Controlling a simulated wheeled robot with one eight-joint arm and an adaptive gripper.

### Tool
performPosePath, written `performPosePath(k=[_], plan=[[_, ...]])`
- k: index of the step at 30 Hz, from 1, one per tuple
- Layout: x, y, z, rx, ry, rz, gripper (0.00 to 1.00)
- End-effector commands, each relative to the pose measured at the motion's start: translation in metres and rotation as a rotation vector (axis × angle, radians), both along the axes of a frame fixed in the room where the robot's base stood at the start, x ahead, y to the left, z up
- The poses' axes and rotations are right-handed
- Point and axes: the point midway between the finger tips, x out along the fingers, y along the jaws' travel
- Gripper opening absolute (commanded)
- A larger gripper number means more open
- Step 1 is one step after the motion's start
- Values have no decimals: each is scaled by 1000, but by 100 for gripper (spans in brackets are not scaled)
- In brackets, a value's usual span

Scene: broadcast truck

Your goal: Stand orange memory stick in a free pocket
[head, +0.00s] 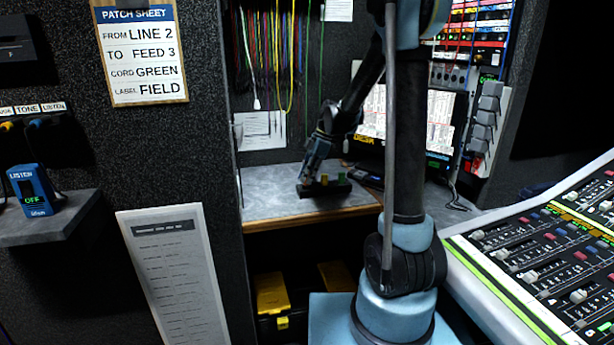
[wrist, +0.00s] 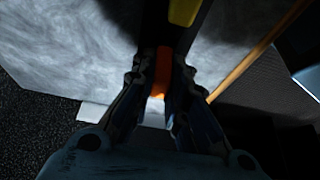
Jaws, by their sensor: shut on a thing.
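My gripper (head: 308,178) is low over the grey desk, at the left end of a dark pocket block (head: 325,190). In the wrist view its two fingers (wrist: 163,95) are closed around the orange memory stick (wrist: 161,85). Only part of the stick shows between the fingers. The dark block (wrist: 172,45) lies just beyond and partly under the fingers. A yellow stick (head: 324,180) and a green stick (head: 342,178) stand in the block. The yellow one also shows in the wrist view (wrist: 184,12). I cannot tell whether the orange stick is inside a pocket.
The grey desk (head: 270,195) has free room left of the block. A monitor (head: 437,120) stands behind on the right. Hanging cords (head: 280,50) line the back wall. A mixing console (head: 550,250) is at the right. Yellow-lidded cases (head: 272,293) sit under the desk.

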Motion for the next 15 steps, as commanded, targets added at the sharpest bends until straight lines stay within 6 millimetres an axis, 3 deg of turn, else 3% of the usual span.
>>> performPosePath(k=[15], plan=[[0,0,-11,0,0,0,0]])
